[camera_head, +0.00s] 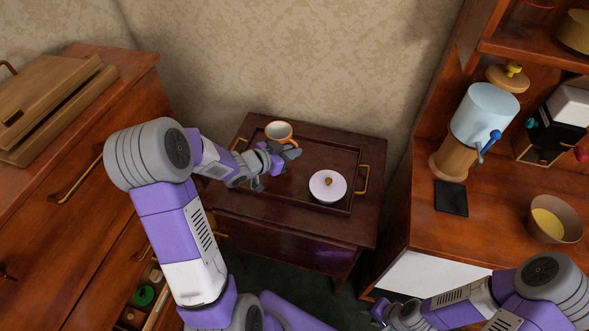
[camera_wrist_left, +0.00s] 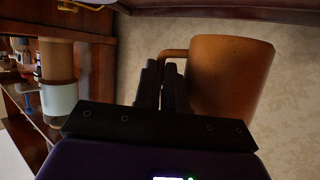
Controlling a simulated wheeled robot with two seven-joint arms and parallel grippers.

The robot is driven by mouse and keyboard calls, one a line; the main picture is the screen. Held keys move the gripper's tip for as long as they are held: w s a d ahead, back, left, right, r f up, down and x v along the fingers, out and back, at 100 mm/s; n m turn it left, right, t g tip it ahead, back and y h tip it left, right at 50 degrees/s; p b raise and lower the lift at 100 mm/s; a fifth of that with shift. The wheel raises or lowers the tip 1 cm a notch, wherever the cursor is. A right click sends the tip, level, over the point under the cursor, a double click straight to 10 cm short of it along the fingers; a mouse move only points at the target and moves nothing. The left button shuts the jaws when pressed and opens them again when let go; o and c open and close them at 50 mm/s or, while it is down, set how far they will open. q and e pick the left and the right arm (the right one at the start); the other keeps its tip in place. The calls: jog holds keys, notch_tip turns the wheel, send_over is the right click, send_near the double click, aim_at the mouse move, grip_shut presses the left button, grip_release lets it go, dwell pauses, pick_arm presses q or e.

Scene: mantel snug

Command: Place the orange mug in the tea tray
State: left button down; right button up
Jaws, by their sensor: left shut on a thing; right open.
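The orange mug (camera_head: 279,134) is upright over the back left part of the tea tray (camera_head: 346,157), a dark wooden tray with brass handles. My left gripper (camera_head: 281,153) is shut on the mug's handle. In the left wrist view, which is upside down, the fingers (camera_wrist_left: 164,88) close on the handle beside the mug's body (camera_wrist_left: 232,75). Wallpaper shows between the mug's base and the dark wood at the top, so the mug appears raised. My right gripper (camera_head: 382,312) is open and empty at the bottom, away from the tray.
A white lidded pot (camera_head: 328,186) stands on the tray's right part. The tray rests on a small dark cabinet (camera_head: 300,226) against the wall. A hutch with a grinder (camera_head: 485,115) and a bowl (camera_head: 554,219) is at right; a drawer chest (camera_head: 120,95) is at left.

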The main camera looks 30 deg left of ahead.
pick_arm(q)
notch_tip(320, 180, down, 8)
jog(key=b, duration=0.2)
jog(key=shift+r+b, duration=0.25)
jog(key=shift+b, duration=0.1)
jog(key=shift+f, duration=0.2)
jog(key=c, duration=1.2)
grip_release()
jog(key=shift+r, duration=0.1)
jog(key=shift+s+a+r, duration=0.15)
jog(key=shift+s+r, duration=0.1)
jog(key=p+v, duration=0.3)
jog(key=v, duration=0.8)
jog(key=shift+s, duration=0.25)
